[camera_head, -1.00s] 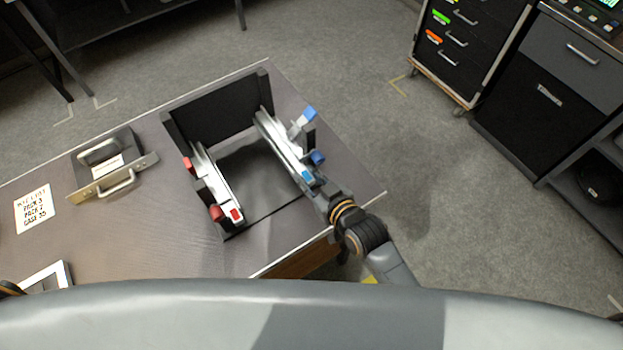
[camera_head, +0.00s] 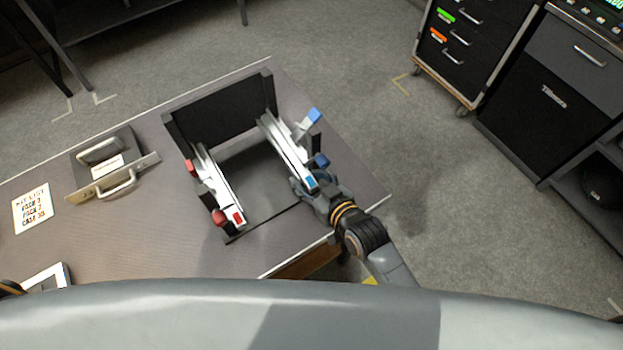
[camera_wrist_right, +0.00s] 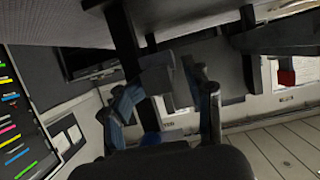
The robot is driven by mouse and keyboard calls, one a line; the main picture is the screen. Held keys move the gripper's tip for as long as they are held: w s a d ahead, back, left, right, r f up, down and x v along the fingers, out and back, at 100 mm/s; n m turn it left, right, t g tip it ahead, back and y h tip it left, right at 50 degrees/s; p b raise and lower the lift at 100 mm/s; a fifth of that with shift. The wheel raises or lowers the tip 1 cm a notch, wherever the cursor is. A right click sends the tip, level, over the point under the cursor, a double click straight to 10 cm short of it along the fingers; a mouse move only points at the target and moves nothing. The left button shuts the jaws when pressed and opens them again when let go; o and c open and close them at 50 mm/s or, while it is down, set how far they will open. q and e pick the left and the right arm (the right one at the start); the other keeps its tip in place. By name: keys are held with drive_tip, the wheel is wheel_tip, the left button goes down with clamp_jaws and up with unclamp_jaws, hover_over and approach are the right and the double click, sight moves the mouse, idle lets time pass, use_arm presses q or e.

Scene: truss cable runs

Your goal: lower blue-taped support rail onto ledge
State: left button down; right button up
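The blue-taped support rail (camera_head: 284,143) is a pale metal bar along the right side of the black frame (camera_head: 218,108), with a blue-taped near end (camera_head: 311,182). Blue clamp-like parts (camera_head: 314,115) and (camera_head: 321,160) stand on its outer side. My right gripper (camera_head: 310,187) is at the rail's near end, with its fingers spread to either side. In the right wrist view the fingers (camera_wrist_right: 165,105) are apart, with a grey block-like end between them. The ledge under the rail is hidden, so contact cannot be told.
A red-taped rail (camera_head: 218,184) lies along the frame's left side. A grey handled unit (camera_head: 104,165), a printed card (camera_head: 32,208) and a white-framed item (camera_head: 47,279) lie on the table (camera_head: 150,230). Black drawer cabinets (camera_head: 535,105) stand apart at right.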

drive_tip(key=v, duration=1.2)
drive_tip(key=shift+d, duration=0.1)
